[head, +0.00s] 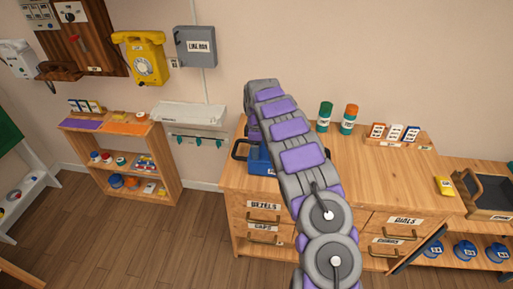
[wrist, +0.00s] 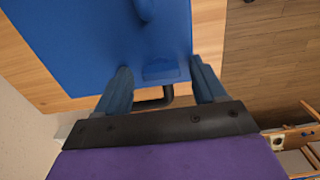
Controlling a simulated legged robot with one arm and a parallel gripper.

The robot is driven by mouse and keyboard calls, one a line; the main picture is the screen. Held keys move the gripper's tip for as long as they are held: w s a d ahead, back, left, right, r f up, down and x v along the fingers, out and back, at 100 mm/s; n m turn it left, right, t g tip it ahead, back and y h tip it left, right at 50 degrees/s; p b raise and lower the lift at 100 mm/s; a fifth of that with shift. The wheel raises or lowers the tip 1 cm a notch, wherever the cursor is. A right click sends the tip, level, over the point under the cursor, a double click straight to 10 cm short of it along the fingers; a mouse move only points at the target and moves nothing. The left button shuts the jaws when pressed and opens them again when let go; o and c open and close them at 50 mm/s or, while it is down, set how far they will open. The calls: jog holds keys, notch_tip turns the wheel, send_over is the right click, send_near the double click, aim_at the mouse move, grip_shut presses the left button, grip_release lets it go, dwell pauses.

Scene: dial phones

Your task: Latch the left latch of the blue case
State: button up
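The blue case (head: 258,160) is on the wooden drawer cabinet, mostly hidden behind my arm in the head view. In the wrist view its flat blue face (wrist: 75,40) fills the upper left and middle. A small raised blue piece (wrist: 162,72), perhaps a latch, is at the case's near edge between my fingers. A dark bent handle (wrist: 155,102) lies just beyond that edge. My gripper (wrist: 161,70) is open, with one finger on each side of the raised piece and nothing held. I cannot tell whether the fingers touch the case. The head view hides my gripper.
Green-capped and orange-capped canisters (head: 337,118) and a card rack (head: 393,135) stand right of my arm on the cabinet top (head: 380,165). A rounded blue knob (wrist: 146,8) rises at the wrist view's top. A low shelf (head: 120,160) stands left, with floor between.

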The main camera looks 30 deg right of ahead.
jog(key=c, duration=1)
jog(key=shift+r+m+p, duration=0.1)
jog(key=shift+m+p, duration=0.2)
jog(key=shift+p, duration=0.15)
jog(key=m+p, duration=0.3)
jog(key=shift+a+r+m+p, duration=0.1)
jog(key=shift+m+p, duration=0.2)
jog(key=shift+p, duration=0.05)
jog(key=m+p, duration=0.3)
jog(key=m, duration=0.1)
jog(key=shift+m, duration=0.3)
jog(key=m+p, duration=0.2)
jog(key=m, duration=0.2)
jog(key=shift+f+m+p, duration=0.2)
jog(key=shift+m+p, duration=0.9)
jog(key=shift+m, duration=1.4)
